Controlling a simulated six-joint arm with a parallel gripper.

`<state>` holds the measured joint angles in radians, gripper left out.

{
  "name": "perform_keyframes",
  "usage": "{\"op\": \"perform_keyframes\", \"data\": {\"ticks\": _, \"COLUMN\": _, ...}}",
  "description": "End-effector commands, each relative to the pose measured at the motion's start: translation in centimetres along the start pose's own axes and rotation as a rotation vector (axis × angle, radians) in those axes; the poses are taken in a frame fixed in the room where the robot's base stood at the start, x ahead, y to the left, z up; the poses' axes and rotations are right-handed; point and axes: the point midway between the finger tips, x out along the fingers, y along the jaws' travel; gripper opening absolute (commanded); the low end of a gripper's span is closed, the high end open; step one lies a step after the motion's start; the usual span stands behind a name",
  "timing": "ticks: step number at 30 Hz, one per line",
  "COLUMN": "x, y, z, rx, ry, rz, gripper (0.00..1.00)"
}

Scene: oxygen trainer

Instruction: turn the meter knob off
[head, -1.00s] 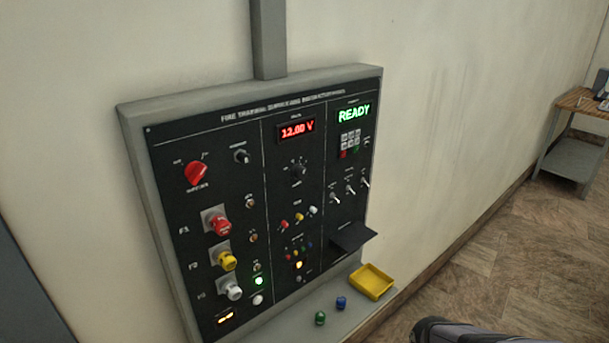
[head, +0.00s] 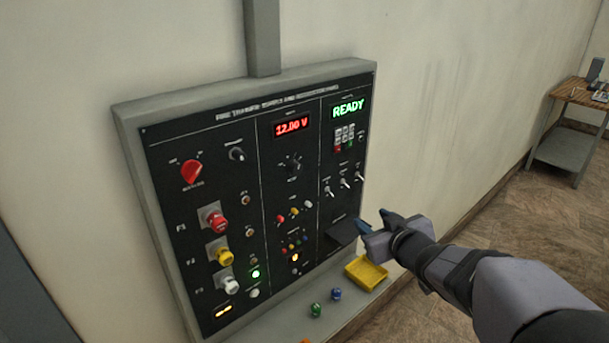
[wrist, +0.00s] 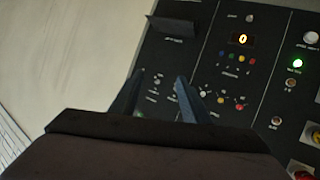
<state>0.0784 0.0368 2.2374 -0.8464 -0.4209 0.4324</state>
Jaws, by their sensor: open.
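The meter knob (head: 292,165) is a small black rotary knob on the dark panel, below the red 12.00 V display (head: 291,125). Its exact pointer setting is too small to read. My gripper (head: 374,221) is at the panel's lower right, beside the black shelf, to the right of and below the knob. Its jaws are open and empty. In the wrist view the two fingers (wrist: 160,79) point toward the panel, which appears roughly upside down; I cannot make out the meter knob there.
A black shelf (head: 341,232) juts from the panel, close to my gripper. A yellow tray (head: 367,273), a green cap (head: 316,310) and a blue cap (head: 336,294) rest on the ledge below. Toggle switches (head: 344,182) sit right of the knob. A side table (head: 580,94) stands far right.

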Motion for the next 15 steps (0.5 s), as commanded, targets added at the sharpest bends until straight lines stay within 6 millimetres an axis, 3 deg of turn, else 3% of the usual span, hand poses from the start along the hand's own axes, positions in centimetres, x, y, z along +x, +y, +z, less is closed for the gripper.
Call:
{"op": "perform_keyframes", "data": {"ticks": 1, "x": -0.1, "y": -1.3, "z": -2.4, "rx": 0.004, "ry": 0.084, "rz": -0.056, "gripper": 0.42}}
{"op": "perform_keyframes", "data": {"ticks": 3, "x": -0.6, "y": -3.3, "z": -5.2, "rx": 0.025, "ry": 0.186, "rz": -0.145, "gripper": 0.42}}
{"op": "perform_keyframes", "data": {"ticks": 6, "x": -1.9, "y": -6.1, "z": -8.1, "rx": 0.074, "ry": 0.294, "rz": -0.271, "gripper": 0.42}}
{"op": "perform_keyframes", "data": {"ticks": 10, "x": -3.6, "y": -8.4, "z": -10.5, "rx": 0.161, "ry": 0.383, "rz": -0.395, "gripper": 0.42}}
{"op": "perform_keyframes", "data": {"ticks": 15, "x": -4.5, "y": -9.1, "z": -11.7, "rx": 0.265, "ry": 0.413, "rz": -0.459, "gripper": 0.42}}
